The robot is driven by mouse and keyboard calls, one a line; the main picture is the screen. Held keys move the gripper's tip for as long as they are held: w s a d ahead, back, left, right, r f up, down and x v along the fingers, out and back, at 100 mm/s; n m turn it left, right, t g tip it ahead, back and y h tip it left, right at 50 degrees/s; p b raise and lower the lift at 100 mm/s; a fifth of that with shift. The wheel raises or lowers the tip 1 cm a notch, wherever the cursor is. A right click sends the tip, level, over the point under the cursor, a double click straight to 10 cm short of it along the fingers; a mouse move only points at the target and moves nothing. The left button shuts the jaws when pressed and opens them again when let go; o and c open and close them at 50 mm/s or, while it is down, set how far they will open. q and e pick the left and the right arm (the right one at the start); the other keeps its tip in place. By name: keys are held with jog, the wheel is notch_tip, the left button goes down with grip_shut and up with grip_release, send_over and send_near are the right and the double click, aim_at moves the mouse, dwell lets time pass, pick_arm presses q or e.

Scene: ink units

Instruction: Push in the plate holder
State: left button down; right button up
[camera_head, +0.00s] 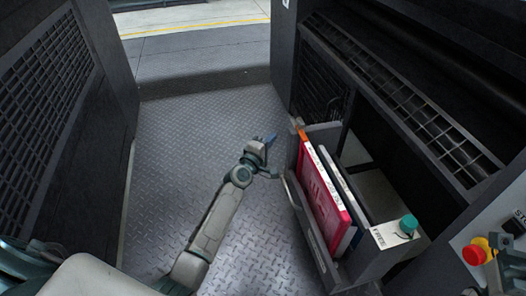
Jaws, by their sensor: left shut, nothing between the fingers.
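The plate holder (312,236) is a dark grey drawer-like frame on the right, pulled out from the black machine. It holds a red plate (322,198) and further upright panels behind it. A thin handle (289,190) runs along its outer side. My left arm reaches up from the bottom, and its gripper (269,139) is shut and empty, just left of the holder's far end. A narrow gap seems to lie between them; contact cannot be told.
A box with a teal cap (408,223) sits at the holder's near end. A red knob (474,254) is at the lower right. Dark cabinets (60,120) stand on the left. The diamond-plate floor (180,150) between them is clear.

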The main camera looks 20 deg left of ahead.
pick_arm(q)
jog(key=w+d, duration=0.3)
jog(key=shift+w+d, duration=0.1)
jog(key=shift+d, duration=0.1)
jog(key=shift+w, duration=0.1)
dwell(0.3)
